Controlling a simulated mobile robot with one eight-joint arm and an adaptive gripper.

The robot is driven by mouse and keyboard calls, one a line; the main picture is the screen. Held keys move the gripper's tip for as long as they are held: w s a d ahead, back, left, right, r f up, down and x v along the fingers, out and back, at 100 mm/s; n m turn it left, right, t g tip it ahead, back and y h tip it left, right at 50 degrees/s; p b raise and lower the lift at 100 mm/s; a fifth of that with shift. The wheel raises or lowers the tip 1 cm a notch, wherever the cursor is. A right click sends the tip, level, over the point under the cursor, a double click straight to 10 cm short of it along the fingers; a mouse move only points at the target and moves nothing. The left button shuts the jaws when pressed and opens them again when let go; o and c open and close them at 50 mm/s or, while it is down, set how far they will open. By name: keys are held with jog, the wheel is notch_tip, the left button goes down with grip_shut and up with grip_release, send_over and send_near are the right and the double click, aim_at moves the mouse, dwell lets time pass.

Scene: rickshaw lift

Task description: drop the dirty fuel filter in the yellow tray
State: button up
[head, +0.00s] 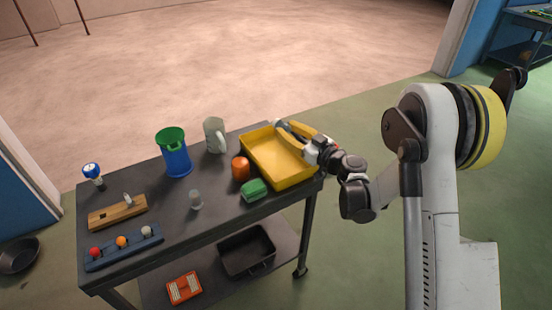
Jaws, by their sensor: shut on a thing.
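The yellow tray (262,169) lies at the right end of the dark table top. My gripper (289,128) reaches in from the right, over the tray's far right part. It is shut on a small greyish thing (281,124), which looks like the dirty fuel filter. The fingers partly hide it, and I cannot tell whether it touches the tray. A small clear-grey cylinder (196,201) stands apart on the table, left of the tray.
An orange cylinder (240,169) and a green block (254,190) are close to the tray's left side. A grey-green jug (215,136) and blue bin (174,156) stand behind. A wooden block (118,213) and a blue strip with knobs (124,247) lie left.

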notch_tip(320, 180, down, 3)
jog(key=shift+f+b, duration=0.15)
jog(key=shift+b, duration=0.45)
jog(key=o, duration=1.1)
jog(key=v, duration=0.7)
jog(key=shift+s+d, duration=0.2)
